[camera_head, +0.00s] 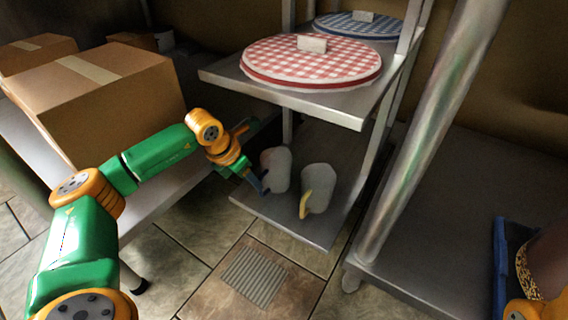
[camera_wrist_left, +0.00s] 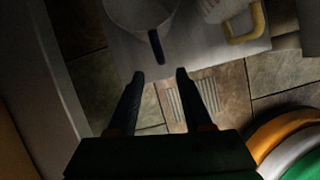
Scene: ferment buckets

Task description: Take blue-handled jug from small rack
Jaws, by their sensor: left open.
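The blue-handled jug (camera_head: 276,170) is pale and stands upright on the low shelf of the small rack (camera_head: 232,74). Its dark blue handle faces my left gripper (camera_head: 252,178), which is close beside it. In the left wrist view my left gripper (camera_wrist_left: 160,74) is open and empty, its fingertips just short of the handle (camera_wrist_left: 156,45); the handle lines up with the gap between them. The jug body (camera_wrist_left: 138,12) is cut off by the top edge there. My right gripper is not in view.
A yellow-handled jug (camera_head: 318,188) stands right beside it, its handle (camera_wrist_left: 246,25) also in the wrist view. A red-checked lid (camera_head: 310,66) lies on the shelf above. A cardboard box (camera_head: 110,105) is at left, a metal post (camera_head: 420,130) at right. A floor drain (camera_head: 253,276) lies in front.

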